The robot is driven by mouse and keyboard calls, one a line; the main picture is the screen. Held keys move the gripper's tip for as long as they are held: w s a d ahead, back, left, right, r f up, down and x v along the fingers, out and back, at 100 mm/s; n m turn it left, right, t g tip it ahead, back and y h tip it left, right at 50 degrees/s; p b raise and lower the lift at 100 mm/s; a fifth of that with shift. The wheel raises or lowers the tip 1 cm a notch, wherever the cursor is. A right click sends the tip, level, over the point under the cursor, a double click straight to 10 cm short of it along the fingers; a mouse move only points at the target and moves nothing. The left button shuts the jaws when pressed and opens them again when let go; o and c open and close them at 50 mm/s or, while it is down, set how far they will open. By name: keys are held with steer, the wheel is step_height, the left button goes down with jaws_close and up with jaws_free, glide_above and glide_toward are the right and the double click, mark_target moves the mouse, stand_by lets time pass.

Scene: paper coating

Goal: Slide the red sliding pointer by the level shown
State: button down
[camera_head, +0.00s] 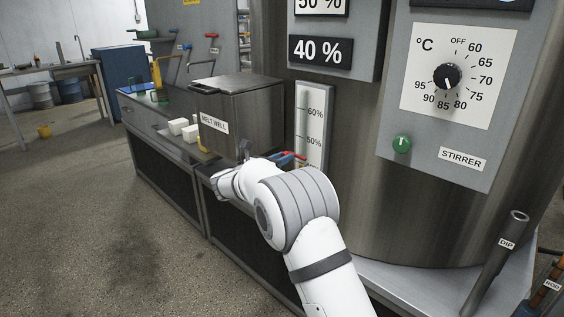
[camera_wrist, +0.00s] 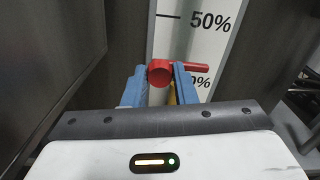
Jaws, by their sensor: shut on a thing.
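The red sliding pointer (camera_wrist: 161,72) is in the wrist view, in front of a white level scale (camera_wrist: 190,45). Its round knob sits between the two blue fingers of my gripper (camera_wrist: 160,80), which is shut on it. Its red bar points right, below the 50% mark and just above a lower, partly hidden mark ending in "0%". In the head view the pointer (camera_head: 298,155) shows as a small red piece at the lower part of the scale (camera_head: 313,125), which reads 60% and 50%. My arm hides the scale's lower end there.
A sign reading 40 % (camera_head: 321,50) hangs above the scale. A metal box labelled MELT WELL (camera_head: 240,115) stands close to the left of my gripper. A panel with a temperature dial (camera_head: 447,77) and a green STIRRER knob (camera_head: 401,144) is to the right.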

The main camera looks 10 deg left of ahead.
steer(key=shift+r, duration=0.2)
steer(key=c, duration=1.2)
jaws_free()
steer(key=shift+o, duration=0.2)
steer(key=shift+s+a, duration=0.1)
steer(key=v, duration=0.7)
steer(key=shift+s+a+p, duration=0.2)
steer(key=shift+s+p, duration=0.1)
steer(key=shift+p, duration=0.1)
steer(key=shift+d, duration=0.1)
